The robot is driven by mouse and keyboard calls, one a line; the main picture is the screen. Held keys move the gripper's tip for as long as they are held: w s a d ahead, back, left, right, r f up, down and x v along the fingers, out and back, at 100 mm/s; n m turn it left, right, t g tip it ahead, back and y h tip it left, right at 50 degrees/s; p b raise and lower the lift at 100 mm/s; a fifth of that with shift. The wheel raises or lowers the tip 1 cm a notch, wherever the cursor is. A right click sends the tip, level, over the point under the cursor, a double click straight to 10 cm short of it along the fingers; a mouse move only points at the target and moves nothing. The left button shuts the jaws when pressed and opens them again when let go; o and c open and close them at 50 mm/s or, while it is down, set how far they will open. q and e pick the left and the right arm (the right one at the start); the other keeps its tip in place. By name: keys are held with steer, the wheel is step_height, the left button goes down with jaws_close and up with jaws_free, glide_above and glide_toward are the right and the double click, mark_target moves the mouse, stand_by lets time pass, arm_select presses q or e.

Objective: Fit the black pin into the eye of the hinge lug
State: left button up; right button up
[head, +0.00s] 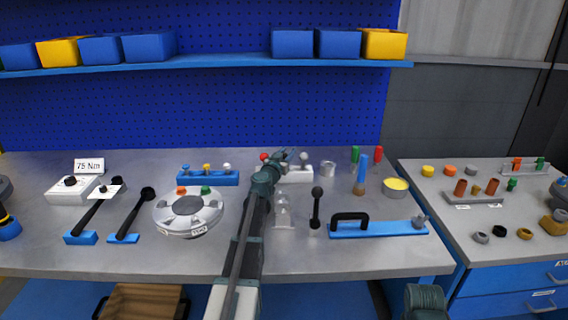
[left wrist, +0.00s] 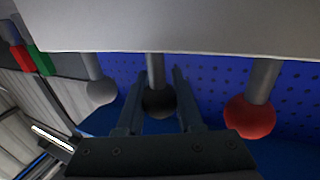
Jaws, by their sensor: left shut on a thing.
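My left gripper (head: 287,156) is at the white pin block (head: 300,174) at the back middle of the bench. In the left wrist view its two fingers (left wrist: 163,74) are shut on the black pin (left wrist: 158,102), one on each side of its stem and round black head. The stem meets the edge of the white block (left wrist: 200,25) there; how deep it sits is hidden. A red-headed pin (left wrist: 250,117) and a grey-headed pin (left wrist: 100,92) stand either side. A pale grey upright fitting (head: 283,213) stands right of my forearm; I cannot tell whether it is the hinge lug. My right gripper is not in view.
A round flanged shell (head: 188,213) lies left of my arm. A black-knobbed lever (head: 317,205) and a blue plate with black handle (head: 378,230) are to the right. A blue pin rack (head: 208,178) stands behind the shell. Bare bench shows along the front edge.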

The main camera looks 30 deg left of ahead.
arm_select(q)
jaws_close()
steer(key=shift+r, duration=0.1)
step_height(320, 180, up, 10)
steer(key=p, duration=1)
